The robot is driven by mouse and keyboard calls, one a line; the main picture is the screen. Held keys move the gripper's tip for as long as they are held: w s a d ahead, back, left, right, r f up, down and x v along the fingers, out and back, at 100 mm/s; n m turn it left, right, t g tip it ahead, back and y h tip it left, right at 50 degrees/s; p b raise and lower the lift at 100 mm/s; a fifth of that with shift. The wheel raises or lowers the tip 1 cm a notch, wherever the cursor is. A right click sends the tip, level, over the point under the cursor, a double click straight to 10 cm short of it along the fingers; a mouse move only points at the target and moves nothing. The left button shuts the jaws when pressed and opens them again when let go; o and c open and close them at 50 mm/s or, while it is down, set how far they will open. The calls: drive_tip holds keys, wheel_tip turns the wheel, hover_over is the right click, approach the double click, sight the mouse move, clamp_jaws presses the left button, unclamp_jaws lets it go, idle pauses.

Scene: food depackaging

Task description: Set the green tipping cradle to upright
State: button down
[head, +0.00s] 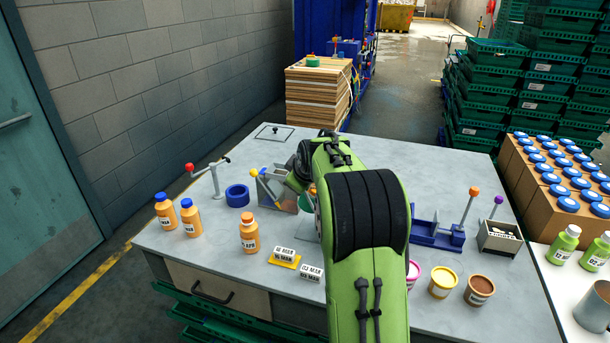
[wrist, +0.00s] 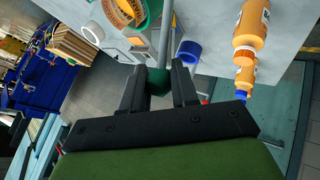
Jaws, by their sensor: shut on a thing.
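The green tipping cradle shows in the wrist view as a green ring (wrist: 152,12) around an orange tub (wrist: 122,12). In the head view only a sliver of green (head: 305,203) shows beside my arm, which hides the rest. A grey lever beside the cradle ends in a green ball knob (wrist: 157,82). My gripper (wrist: 158,88) is shut on that knob, a finger on each side. My arm hides the gripper in the head view. The cradle's exact tilt cannot be told.
A blue ring (head: 237,195), a red-knobbed crank (head: 210,180), and orange bottles (head: 249,233) stand on the left of the table (head: 400,160). A blue fixture (head: 435,237) and small tubs (head: 443,283) are right of my arm. The table's back right is clear.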

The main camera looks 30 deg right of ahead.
drive_tip(key=w+g+p, duration=0.1)
drive_tip(key=w+a+f+g+h+p, duration=0.1)
drive_tip(key=p, duration=0.1)
drive_tip(key=a+f+n+p, duration=0.1)
drive_tip(key=shift+w+a+f+g+h, duration=0.1)
drive_tip(key=shift+w+f+g+h, duration=0.2)
drive_tip(key=shift+w+g, duration=0.1)
drive_tip(key=shift+f, duration=0.1)
idle(0.5)
drive_tip(key=c, duration=0.9)
unclamp_jaws()
drive_tip(key=p+v, duration=0.1)
drive_tip(key=v, duration=1.4)
drive_tip(key=shift+a+r, duration=0.25)
drive_tip(key=shift+r, duration=0.05)
